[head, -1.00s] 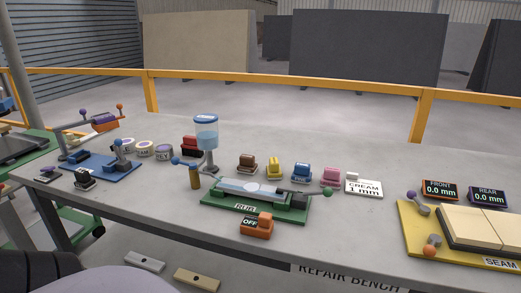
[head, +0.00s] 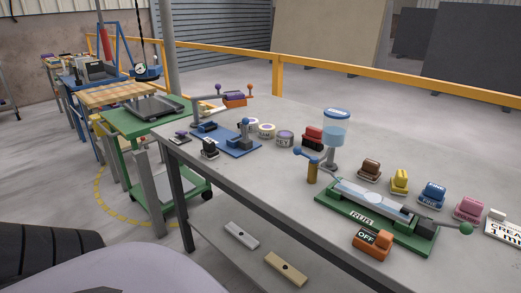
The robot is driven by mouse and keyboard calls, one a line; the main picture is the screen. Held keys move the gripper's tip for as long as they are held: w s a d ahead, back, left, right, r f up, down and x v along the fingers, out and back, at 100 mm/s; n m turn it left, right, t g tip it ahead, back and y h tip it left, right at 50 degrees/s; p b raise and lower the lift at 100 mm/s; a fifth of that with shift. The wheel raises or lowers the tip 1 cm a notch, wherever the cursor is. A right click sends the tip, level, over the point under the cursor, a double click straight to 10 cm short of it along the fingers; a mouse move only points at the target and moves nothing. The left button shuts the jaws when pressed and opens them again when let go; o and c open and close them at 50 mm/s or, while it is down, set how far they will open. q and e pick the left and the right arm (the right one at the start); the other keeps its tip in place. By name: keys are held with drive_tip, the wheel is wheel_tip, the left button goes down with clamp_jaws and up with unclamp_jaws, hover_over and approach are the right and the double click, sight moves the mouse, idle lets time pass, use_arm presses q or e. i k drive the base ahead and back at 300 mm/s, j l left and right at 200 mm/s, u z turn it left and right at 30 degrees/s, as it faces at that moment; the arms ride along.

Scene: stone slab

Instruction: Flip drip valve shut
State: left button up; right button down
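A clear water reservoir (head: 336,130) with a blue lid stands on a grey stand on the bench, right of centre. In front of it is a brass post (head: 312,171) with a blue-ended lever (head: 306,154) at its top. I cannot tell from here whether that lever is the drip valve or whether it is open. A green RUB base (head: 350,213) with a pale slab (head: 367,197) lies just right of the post. Neither of my grippers is in view.
An orange OFF switch (head: 372,244) sits in front of the green base. Coloured blocks stand to its right, including a yellow one (head: 400,181). A blue board (head: 228,140) and tape rolls lie left. A green cart (head: 150,117) stands beyond the bench's left end.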

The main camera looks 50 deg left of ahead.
sight(297, 151)
drive_tip(key=i+j+u, duration=0.1)
drive_tip(key=u, duration=1.05)
drive_tip(key=j+z, duration=0.3)
drive_tip(key=z, duration=0.15)
drive_tip(key=j+z, duration=0.45)
drive_tip(key=k+j+z, duration=0.15)
drive_tip(key=j, duration=0.15)
drive_tip(key=k+j+z, duration=0.15)
drive_tip(key=j, duration=0.15)
drive_tip(key=k+j, duration=0.1)
drive_tip(key=j, duration=0.25)
drive_tip(key=k+j, duration=0.1)
drive_tip(key=j, duration=0.2)
drive_tip(key=k+j+z, duration=0.1)
drive_tip(key=j, duration=0.25)
drive_tip(key=k+j, duration=0.15)
drive_tip(key=j, duration=0.2)
